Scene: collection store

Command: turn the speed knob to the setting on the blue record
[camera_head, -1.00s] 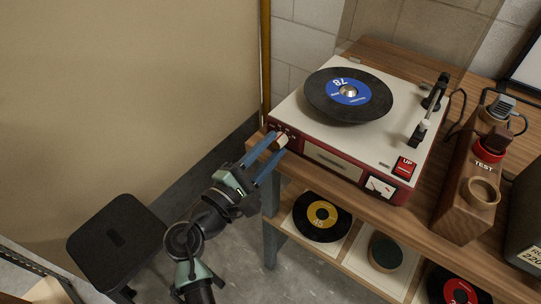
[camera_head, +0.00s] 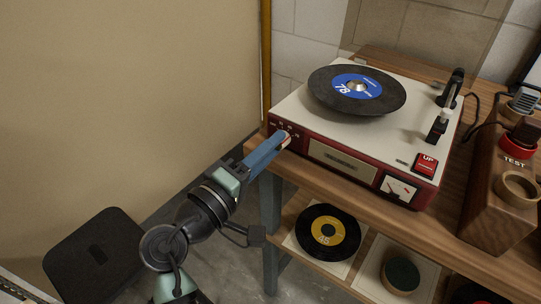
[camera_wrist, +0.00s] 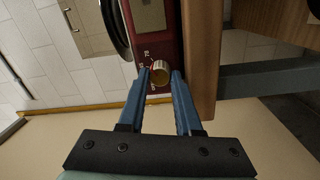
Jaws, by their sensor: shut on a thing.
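The blue record, a black disc with a blue label reading 78 (camera_head: 380,104), lies on the turntable of the red and cream record player (camera_head: 420,118). The speed knob (camera_wrist: 160,74) is a small brass-rimmed knob on the player's red front, at its left end in the head view. Printed marks sit beside it, one reading 78; the others are too small to read surely. My gripper (camera_wrist: 159,80) is shut on the knob, one blue finger on each side. In the head view my gripper (camera_head: 282,141) mostly hides the knob. I cannot tell which setting it points to.
The player stands on a wooden shelf unit (camera_head: 335,172). A yellow-label record (camera_head: 313,243) lies on the lower shelf. A red UP button (camera_head: 426,163) and a dial (camera_head: 399,188) are at the player's right. A black stool (camera_head: 92,250) stands at lower left.

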